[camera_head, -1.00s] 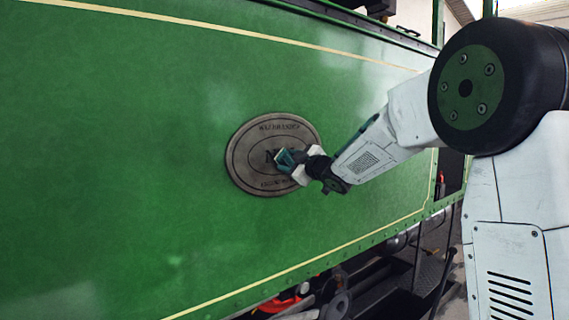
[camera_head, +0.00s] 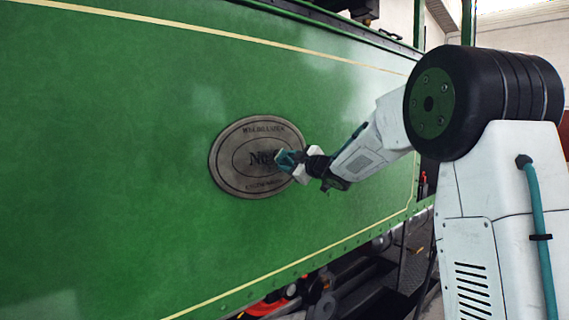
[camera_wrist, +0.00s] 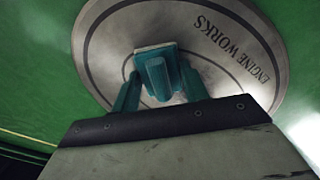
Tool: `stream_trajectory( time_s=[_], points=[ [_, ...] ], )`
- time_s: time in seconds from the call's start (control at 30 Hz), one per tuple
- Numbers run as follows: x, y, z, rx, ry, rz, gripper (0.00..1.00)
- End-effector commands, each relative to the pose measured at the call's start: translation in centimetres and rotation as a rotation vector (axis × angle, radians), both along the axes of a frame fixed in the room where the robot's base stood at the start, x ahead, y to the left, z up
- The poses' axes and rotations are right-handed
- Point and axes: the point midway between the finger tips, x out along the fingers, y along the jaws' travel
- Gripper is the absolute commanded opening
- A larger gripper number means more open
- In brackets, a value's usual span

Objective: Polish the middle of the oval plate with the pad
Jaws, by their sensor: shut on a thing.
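The oval plate (camera_head: 229,158) is grey metal with dark rings and lettering, fixed upright on the green side panel. It fills the top of the wrist view (camera_wrist: 105,45), where "ENGINE WORKS" reads along its edge. My gripper (camera_head: 285,160) is in front of the plate's right part, right of its middle. Its teal fingers (camera_wrist: 158,85) are shut on the pad (camera_wrist: 155,47), a small block with a pale edge facing the plate. The fingers hide most of the pad. I cannot tell whether the pad touches the plate. The gripper covers part of the central lettering.
The flat green panel (camera_head: 110,150) spreads around the plate, with cream lines along its top and bottom. Below it are dark running gear and a red part (camera_head: 265,306). A dark step (camera_head: 408,270) is at the lower right. The panel left of the plate is clear.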

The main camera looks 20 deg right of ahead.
Motion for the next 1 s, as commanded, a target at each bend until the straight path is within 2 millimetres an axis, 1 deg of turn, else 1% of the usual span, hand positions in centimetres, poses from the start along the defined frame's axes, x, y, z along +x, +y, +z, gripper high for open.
stream_trajectory(
  time_s=[0.03, 0.17, 0.37, 0.47, 0.8, 1.0],
  points=[
    [0.2, -0.5, 0.0, 0.0, -0.001, -0.001, 0.19],
    [0.6, -1.3, 0.0, 0.001, 0.0, -0.001, 0.19],
    [0.4, -1.2, 0.0, 0.001, 0.0, 0.0, 0.19],
    [0.2, -0.8, 0.0, 0.001, 0.0, 0.001, 0.19],
    [-0.8, 1.8, 0.1, 0.0, -0.001, 0.001, 0.19],
    [-1.0, 2.3, 0.0, 0.001, 0.0, 0.001, 0.19]
  ],
)
